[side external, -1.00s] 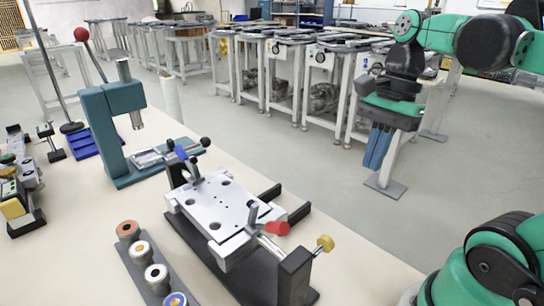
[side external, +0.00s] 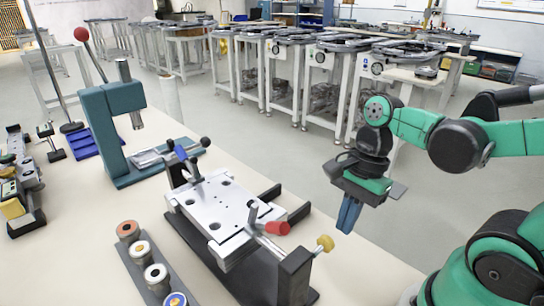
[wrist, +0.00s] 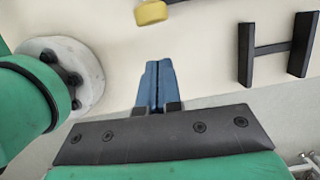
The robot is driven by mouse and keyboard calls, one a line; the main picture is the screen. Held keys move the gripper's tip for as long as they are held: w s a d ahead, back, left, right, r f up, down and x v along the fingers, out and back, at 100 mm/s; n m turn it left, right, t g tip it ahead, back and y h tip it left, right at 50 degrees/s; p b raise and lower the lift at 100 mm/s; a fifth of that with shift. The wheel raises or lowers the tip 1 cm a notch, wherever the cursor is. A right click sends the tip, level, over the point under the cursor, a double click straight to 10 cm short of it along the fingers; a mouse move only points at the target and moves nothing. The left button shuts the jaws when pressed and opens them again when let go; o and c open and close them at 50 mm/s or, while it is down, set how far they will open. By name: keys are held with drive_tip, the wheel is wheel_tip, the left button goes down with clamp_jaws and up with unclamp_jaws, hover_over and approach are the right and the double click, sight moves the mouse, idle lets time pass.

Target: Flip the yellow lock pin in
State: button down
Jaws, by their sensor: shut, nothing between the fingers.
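The yellow lock pin (side external: 325,243) shows as a yellow knob at the right end of the clamp fixture, on the dark end block (side external: 296,275). In the wrist view the yellow knob (wrist: 151,12) is at the top edge, ahead of the fingertips and cut off by the frame. My gripper (side external: 347,228) has blue fingers pointing down, pressed together and empty. It is above and to the right of the yellow knob, apart from it. In the wrist view my gripper (wrist: 158,64) also shows shut, with the fingers side by side.
The fixture carries a white plate (side external: 222,208) with holes and a red-handled clamp (side external: 276,228). Dark bars (wrist: 275,48) stick out from its side. A teal press (side external: 115,130) stands farther left. A rack of bushings (side external: 148,262) lies in front. Table right of the fixture is bare.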

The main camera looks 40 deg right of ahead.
drive_tip(key=shift+a, duration=1.05)
drive_tip(key=shift+a, duration=0.1)
drive_tip(key=shift+a, duration=1.05)
drive_tip(key=shift+d, duration=0.15)
approach(328, 238)
drive_tip(key=d, duration=0.2)
drive_tip(key=d+r, duration=0.1)
drive_tip(key=d, duration=0.1)
drive_tip(key=shift+s+d, duration=0.1)
drive_tip(key=shift+d, duration=0.05)
